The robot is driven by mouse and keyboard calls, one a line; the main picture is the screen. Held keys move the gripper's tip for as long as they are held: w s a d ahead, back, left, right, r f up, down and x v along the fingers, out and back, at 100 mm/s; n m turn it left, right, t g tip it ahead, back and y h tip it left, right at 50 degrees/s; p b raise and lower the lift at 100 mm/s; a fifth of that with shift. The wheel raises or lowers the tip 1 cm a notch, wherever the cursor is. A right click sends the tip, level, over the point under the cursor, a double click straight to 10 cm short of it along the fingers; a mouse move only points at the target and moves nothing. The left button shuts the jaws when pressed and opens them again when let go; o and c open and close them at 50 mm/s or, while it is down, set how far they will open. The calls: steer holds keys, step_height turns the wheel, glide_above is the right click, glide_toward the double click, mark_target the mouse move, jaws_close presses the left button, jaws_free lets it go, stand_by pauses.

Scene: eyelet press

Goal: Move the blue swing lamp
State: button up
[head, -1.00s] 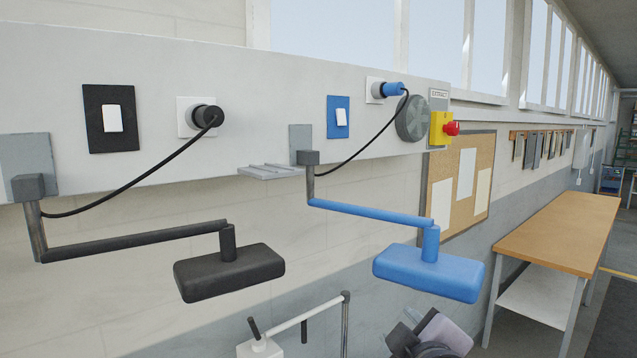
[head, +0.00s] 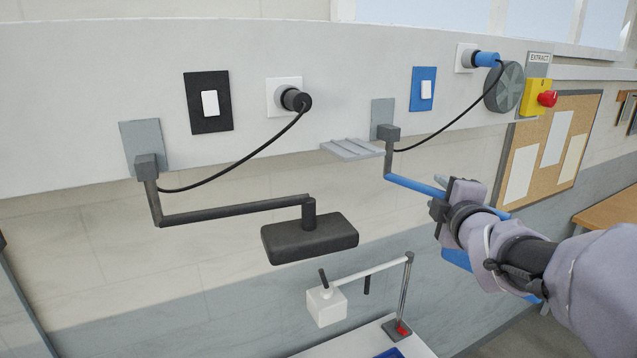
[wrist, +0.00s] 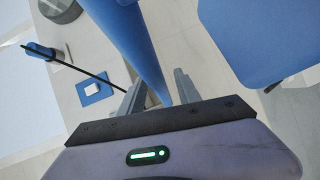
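The blue swing lamp has a blue bar (head: 412,184) on a grey wall bracket and a flat blue head (head: 457,259), partly hidden behind my arm in the head view. In the wrist view the bar (wrist: 135,42) runs down between my fingers, and the head (wrist: 262,38) fills the upper right. My gripper (head: 447,195) is at the bar, around its middle; in the wrist view its two fingers (wrist: 160,90) stand apart on either side of the bar. A narrow gap seems to show; firm contact is not visible.
A black swing lamp (head: 310,238) hangs to the left. A small grey shelf (head: 352,149) juts from the panel beside the blue lamp's bracket. A black cable (head: 455,122) runs to the blue plug (head: 486,59). A red emergency button (head: 547,98) and a white jointed stand (head: 327,306) are nearby.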

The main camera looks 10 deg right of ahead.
steer(key=shift+x, duration=1.25)
jaws_close()
stand_by(0.5)
